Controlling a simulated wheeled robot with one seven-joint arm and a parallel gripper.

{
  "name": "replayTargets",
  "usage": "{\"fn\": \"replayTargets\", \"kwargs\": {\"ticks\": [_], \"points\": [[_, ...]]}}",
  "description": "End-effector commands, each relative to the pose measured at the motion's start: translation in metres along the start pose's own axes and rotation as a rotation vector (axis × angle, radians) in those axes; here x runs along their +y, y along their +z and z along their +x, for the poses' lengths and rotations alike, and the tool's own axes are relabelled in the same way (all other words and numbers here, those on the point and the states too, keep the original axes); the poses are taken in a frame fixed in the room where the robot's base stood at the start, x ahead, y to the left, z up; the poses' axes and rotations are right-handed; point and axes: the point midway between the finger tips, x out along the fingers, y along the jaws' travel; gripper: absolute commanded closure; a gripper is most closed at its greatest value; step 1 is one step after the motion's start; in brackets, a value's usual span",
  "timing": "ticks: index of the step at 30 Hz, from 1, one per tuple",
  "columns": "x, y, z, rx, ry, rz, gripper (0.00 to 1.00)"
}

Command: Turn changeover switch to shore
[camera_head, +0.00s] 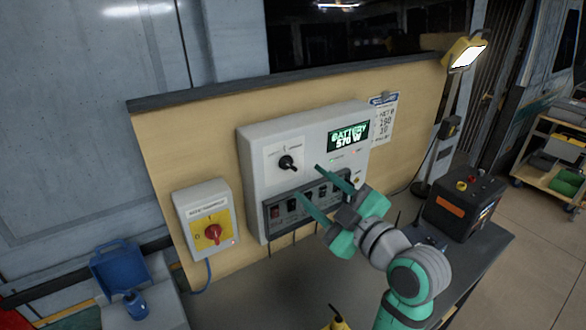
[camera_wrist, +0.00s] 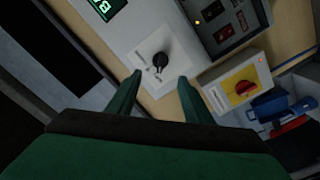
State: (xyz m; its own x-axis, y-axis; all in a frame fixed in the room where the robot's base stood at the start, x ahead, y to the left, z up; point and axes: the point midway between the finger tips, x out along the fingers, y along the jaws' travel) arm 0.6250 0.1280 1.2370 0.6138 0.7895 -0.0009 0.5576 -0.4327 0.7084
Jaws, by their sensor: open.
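The changeover switch is a black rotary knob (camera_head: 288,162) on a white plate on the grey wall panel (camera_head: 253,150). Its pointer tilts toward the lower right in the head view; the plate's lettering is too small to read. The panel's display (camera_head: 348,137) shows "BATTERY 570 W" in green. My gripper (camera_head: 308,181) is open and empty, its green fingers pointing at the panel, close to the knob's lower right. In the wrist view the knob (camera_wrist: 161,61) lies ahead, beyond and between the fingertips (camera_wrist: 160,80), with no visible contact.
A row of breakers (camera_head: 305,200) sits below the knob, near my lower finger. A black battery box (camera_head: 462,212) stands on the bench at the right, beside a lit work lamp (camera_head: 467,53).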

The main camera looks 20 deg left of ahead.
Motion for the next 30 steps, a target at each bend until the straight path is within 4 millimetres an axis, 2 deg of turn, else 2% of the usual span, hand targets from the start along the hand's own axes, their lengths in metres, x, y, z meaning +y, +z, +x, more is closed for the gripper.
{"fn": "replayTargets", "kwargs": {"ticks": [9,15,20,28,30], "points": [[-0.001,-0.001,0.057,0.001,-0.002,0.002,0.54],[0.000,0.000,0.080,0.000,0.000,0.002,0.54],[0.000,0.000,0.087,0.000,0.002,0.002,0.54],[0.000,0.001,0.088,0.000,0.002,0.002,0.54],[0.000,0.001,0.088,0.000,0.002,0.002,0.70]]}}
